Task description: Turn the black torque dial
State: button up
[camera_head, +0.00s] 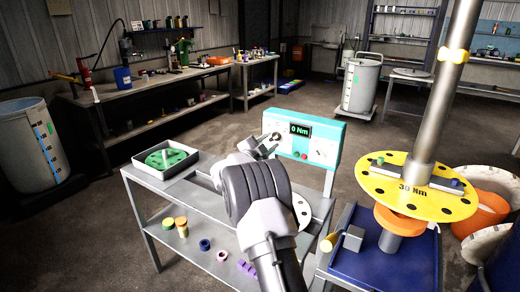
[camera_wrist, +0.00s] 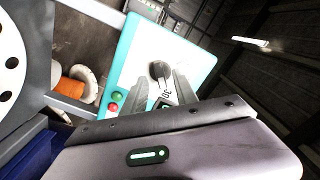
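The control panel (camera_head: 322,137) is white with a teal frame and stands at the far end of the grey table. Its display (camera_head: 300,129) reads "0 Nm". The black torque dial (camera_head: 276,136) is on the panel's left part, partly hidden by my gripper in the head view. In the wrist view the dial (camera_wrist: 159,70) shows its black pointer knob near a printed "30". My gripper (camera_wrist: 163,80) is open, its two fingers apart and pointing at the panel, with the dial beyond and between the tips. I cannot tell whether they touch it.
Red and green buttons (camera_wrist: 115,102) sit on the panel beside the dial. A grey tray (camera_head: 165,171) with a green perforated disc is at the table's left. A yellow "30 Nm" disc (camera_head: 390,190) on a column stands at the right. Workbenches line the back.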

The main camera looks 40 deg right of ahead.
jog(key=p+v, duration=0.3)
jog(key=v, duration=1.3)
jog(key=shift+a, duration=0.1)
